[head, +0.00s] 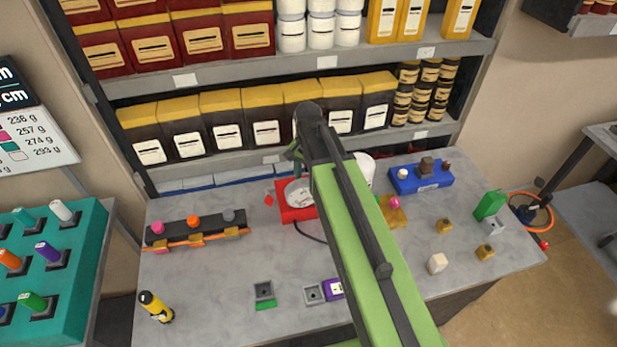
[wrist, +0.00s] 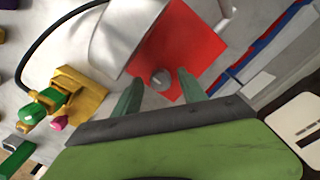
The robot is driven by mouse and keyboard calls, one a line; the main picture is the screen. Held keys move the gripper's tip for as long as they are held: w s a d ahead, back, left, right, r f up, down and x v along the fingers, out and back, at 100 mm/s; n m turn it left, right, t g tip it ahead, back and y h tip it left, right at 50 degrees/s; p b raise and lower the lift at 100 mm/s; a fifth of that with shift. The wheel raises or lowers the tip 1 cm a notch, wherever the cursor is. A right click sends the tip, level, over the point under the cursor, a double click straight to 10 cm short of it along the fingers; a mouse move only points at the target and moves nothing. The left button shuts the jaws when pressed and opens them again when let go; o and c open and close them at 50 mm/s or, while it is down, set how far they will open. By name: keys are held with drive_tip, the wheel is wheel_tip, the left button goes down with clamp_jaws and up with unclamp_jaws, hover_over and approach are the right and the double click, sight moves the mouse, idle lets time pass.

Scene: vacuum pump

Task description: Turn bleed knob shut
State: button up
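The bleed knob (wrist: 160,79) is a small grey round knob with a slot-like ridge on top. It sits on a red base (wrist: 187,55) beside a large silver-white cylinder (wrist: 118,38), in the wrist view. In the head view the red base (head: 296,214) stands at the back of the bench, partly behind my arm, and I cannot make out the knob there. My gripper (wrist: 160,74) is open, with one grey-green finger on each side of the knob. I cannot tell whether either finger touches it.
A shelf of bags and jars (head: 265,130) rises close behind the base. A black cable (wrist: 45,33) runs from the pump. A yellow block (wrist: 80,93) stands nearby. A blue tray (head: 420,180) is to the right, and a rack with coloured knobs (head: 195,230) is to the left.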

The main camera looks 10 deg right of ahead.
wheel_tip(320, 180, up, 18)
drive_tip(key=p, duration=1.7)
drive_tip(key=shift+f, duration=0.25)
drive_tip(key=b, duration=1.2)
hover_over(308, 180)
drive_tip(key=s, duration=0.3)
wheel_tip(308, 180, down, 12)
drive_tip(key=s+f+n+b, duration=0.2)
drive_tip(key=f+b, duration=0.1)
drive_tip(key=s+f+n+b, duration=0.1)
drive_tip(key=f, duration=0.1)
drive_tip(key=shift+s+f+b, duration=0.1)
drive_tip(key=shift+b, duration=0.2)
drive_tip(key=shift+s+d+r+n, duration=0.1)
drive_tip(key=shift+s+n, duration=0.45)
drive_tip(key=shift+n, duration=0.7)
drive_tip(key=shift+s+r+n, duration=0.1)
drive_tip(key=shift+s+n, duration=0.4)
drive_tip(key=shift+n, duration=0.75)
